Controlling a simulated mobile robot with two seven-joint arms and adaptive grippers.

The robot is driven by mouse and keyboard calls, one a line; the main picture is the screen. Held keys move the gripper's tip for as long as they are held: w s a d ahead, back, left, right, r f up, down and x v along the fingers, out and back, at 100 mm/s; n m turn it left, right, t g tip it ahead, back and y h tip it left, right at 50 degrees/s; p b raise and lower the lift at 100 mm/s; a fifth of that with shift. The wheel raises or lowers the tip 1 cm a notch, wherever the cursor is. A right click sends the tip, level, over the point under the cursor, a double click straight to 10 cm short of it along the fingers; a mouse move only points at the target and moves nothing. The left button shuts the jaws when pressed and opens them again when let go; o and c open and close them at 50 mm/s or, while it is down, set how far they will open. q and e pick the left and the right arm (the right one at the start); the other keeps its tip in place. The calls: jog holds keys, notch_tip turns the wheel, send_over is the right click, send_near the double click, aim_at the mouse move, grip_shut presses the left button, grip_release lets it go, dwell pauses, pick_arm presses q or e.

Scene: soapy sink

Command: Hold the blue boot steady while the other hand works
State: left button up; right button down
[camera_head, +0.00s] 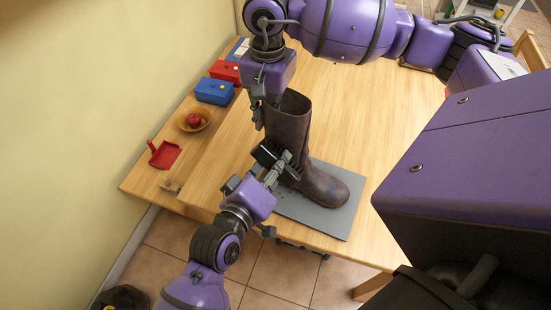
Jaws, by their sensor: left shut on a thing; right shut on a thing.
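One boot (291,127) is in view, and it looks dark brown, not blue. It stands upright on a grey mat (318,217), toe pointing right. My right gripper (262,115) comes down from above and is shut on the boot's shaft near the left of its top rim. My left gripper (275,168) is at the boot's ankle, lower left, shut on a black brush-like thing (264,153). That thing is close against the boot; its contact with it is partly hidden by the fingers.
Along the wall at left are a blue box (214,91), a red box (225,71), a bowl (206,115) with a red apple-like thing (194,120), and a red dustpan (164,154). The wooden table (375,115) is clear behind the boot. Its front edge is near the mat.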

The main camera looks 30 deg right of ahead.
pick_arm(q)
jog(key=shift+f, duration=3.3)
jog(key=shift+w+d+r, duration=0.1)
jog(key=shift+d+r, duration=0.05)
jog(key=shift+r, duration=0.85)
jog(key=shift+w+d+r, duration=0.1)
jog(key=shift+r, duration=0.9)
jog(key=shift+s+a+r, duration=0.15)
jog(key=shift+r, duration=2.55)
jog(key=shift+a+f, duration=0.1)
jog(key=shift+s+a, duration=0.2)
jog(key=shift+a, duration=0.05)
jog(key=s+a, duration=0.2)
jog(key=a, duration=0.1)
jog(key=s+a, duration=0.1)
jog(key=shift+a+f, duration=0.1)
jog(key=shift+a, duration=0.2)
